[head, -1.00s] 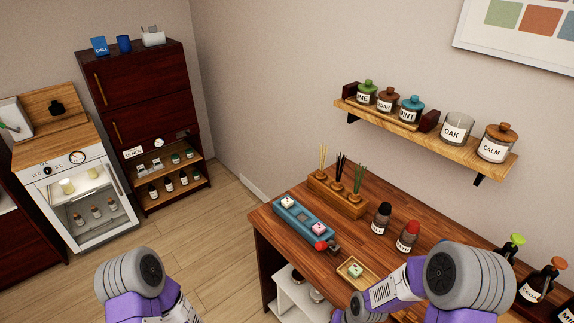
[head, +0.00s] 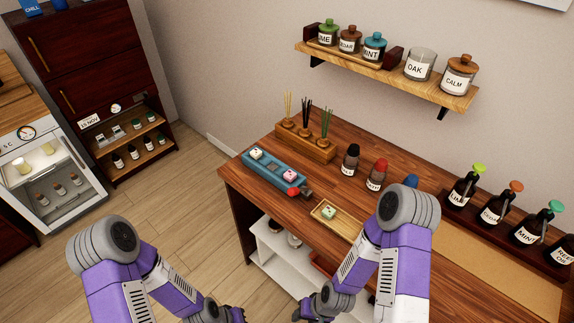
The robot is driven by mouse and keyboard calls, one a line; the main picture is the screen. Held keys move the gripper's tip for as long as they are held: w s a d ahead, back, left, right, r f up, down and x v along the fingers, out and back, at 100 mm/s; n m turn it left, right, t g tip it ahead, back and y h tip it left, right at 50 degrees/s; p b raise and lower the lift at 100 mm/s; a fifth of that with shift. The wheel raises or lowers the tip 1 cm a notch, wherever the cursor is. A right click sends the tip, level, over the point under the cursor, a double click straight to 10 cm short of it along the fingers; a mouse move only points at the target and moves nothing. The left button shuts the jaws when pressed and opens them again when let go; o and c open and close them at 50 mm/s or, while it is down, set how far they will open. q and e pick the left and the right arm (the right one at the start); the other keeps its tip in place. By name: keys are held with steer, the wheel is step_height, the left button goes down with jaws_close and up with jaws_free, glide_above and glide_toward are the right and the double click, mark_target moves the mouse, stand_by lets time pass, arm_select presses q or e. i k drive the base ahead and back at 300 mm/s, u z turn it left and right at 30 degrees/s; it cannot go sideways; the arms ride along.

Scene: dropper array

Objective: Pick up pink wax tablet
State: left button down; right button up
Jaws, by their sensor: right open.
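The pink wax tablet (head: 290,175) sits in the near-right end of a blue tray (head: 273,168) on the wooden desk. A pale cream tablet (head: 256,154) sits in the tray's far-left end. A red knob (head: 294,192) is at the tray's near end. My right gripper (head: 308,315) is open at the bottom edge, low in front of the desk and well below the pink tablet; its fingers are small and partly cut off.
A small wooden tray with a green tablet (head: 328,212) lies right of the blue tray. A reed holder (head: 305,143) stands behind it. Dark bottles, one red-capped (head: 377,175), stand to the right. A white shelf unit (head: 268,250) is under the desk. A wall shelf (head: 390,75) holds jars.

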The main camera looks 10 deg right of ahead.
mark_target(289, 176)
steer(key=u, duration=1.75)
steer(key=i, duration=0.9)
steer(key=z, duration=2.8)
